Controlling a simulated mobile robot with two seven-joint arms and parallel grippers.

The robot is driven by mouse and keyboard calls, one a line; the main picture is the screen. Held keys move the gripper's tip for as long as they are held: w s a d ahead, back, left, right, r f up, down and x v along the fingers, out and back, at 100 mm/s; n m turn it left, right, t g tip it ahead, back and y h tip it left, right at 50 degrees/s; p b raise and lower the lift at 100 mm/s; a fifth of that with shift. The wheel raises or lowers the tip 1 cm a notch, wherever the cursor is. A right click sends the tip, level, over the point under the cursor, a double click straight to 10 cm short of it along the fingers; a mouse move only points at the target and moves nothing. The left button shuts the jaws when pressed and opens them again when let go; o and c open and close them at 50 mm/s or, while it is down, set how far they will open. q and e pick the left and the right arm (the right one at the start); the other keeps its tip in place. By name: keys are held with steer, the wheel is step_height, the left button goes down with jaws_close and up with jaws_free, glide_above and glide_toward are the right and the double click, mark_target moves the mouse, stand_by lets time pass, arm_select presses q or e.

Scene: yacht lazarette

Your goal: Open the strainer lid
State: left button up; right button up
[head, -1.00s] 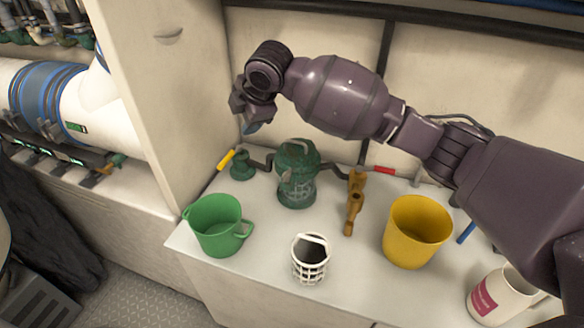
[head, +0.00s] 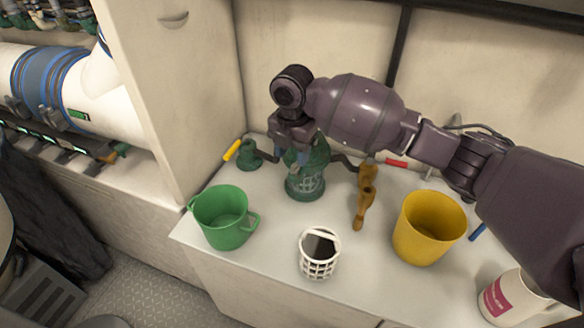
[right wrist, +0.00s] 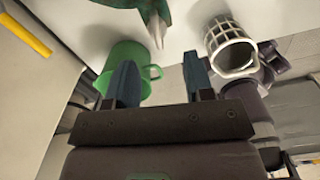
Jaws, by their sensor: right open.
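In the right wrist view, the two blue fingers (right wrist: 162,70) are spread apart. A green part of the strainer (right wrist: 153,12) shows beyond them at the top edge. I cannot tell whether the fingers touch the lid. My left gripper is not in view.
A green mug (head: 222,216), a white basket (head: 319,254), a yellow bucket (head: 429,228) and a white mug (head: 506,299) stand along the counter front. The cabinet side (head: 170,90) rises at left.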

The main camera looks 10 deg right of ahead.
mark_target(292, 168)
steer(key=shift+f+b, duration=0.4)
steer(key=shift+f, duration=2.15)
jaws_close()
